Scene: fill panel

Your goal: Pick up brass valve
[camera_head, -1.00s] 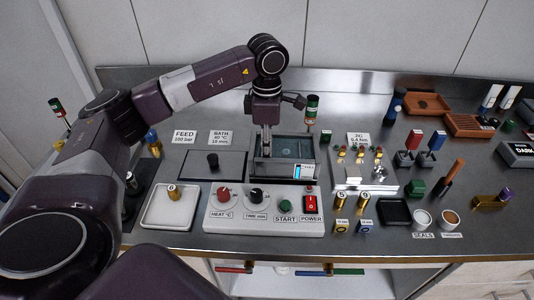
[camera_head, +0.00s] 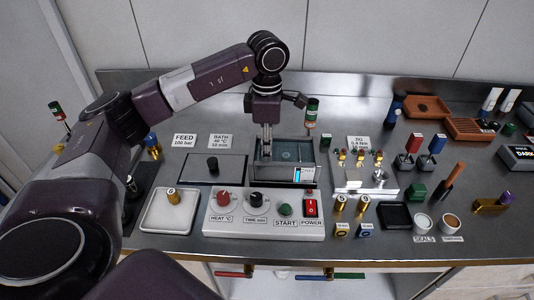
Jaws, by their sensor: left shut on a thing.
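My left gripper (camera_head: 266,143) points straight down at the left side of the small bath (camera_head: 287,174), a dark open box with liquid. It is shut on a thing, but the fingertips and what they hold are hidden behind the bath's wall. My right gripper is not in view.
The control panel (camera_head: 267,228) with knobs and a red power switch lies in front of the bath. A metal fixture plate (camera_head: 350,185) and a black tray (camera_head: 394,214) are to the right.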

